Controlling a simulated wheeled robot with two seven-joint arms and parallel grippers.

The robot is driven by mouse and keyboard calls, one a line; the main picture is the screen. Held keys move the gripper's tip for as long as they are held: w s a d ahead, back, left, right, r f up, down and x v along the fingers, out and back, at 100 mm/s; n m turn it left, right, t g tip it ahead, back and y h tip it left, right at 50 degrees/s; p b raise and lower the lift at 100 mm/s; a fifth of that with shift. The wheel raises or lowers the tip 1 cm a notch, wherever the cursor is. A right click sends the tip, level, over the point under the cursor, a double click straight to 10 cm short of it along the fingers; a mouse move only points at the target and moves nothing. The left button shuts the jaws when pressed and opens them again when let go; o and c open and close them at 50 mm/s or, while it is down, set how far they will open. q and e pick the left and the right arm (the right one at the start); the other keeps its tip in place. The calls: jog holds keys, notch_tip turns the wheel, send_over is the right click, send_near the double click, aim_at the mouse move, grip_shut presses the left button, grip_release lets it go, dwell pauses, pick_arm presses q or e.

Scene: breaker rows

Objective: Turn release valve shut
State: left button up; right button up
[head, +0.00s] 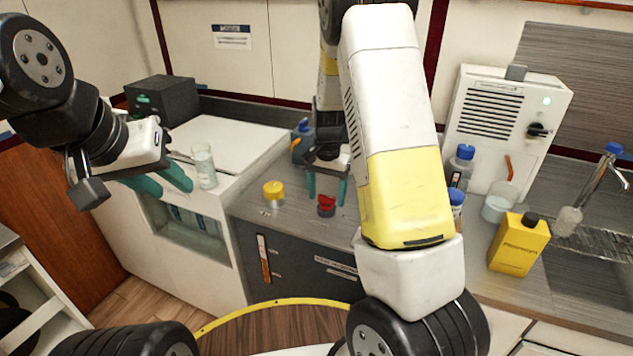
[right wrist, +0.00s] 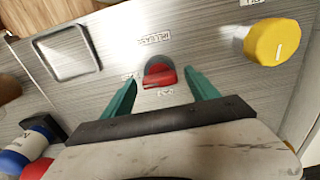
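The release valve is a small red knob (head: 326,205) on the grey steel counter, left of my large white and yellow arm in the head view. In the right wrist view the red knob (right wrist: 160,76) sits below a small label, with another label under it. My right gripper (right wrist: 161,92) has its two teal fingers apart, one on each side of the knob, with visible gaps; it also shows in the head view (head: 327,188). My left gripper (head: 160,184) is at the left with teal fingers apart, near a clear glass beaker (head: 204,167), and seems empty.
A yellow knob (head: 274,193) stands left of the red one. A black box (head: 162,99) is at the back left.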

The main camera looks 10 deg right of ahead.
jog(key=c, duration=1.2)
jog(key=shift+n, duration=0.4)
jog(key=n, duration=0.3)
jog(key=shift+n, duration=0.4)
jog(key=n, duration=0.4)
jog(key=shift+n, duration=0.3)
jog(key=n, duration=0.8)
jog(key=shift+n, duration=0.3)
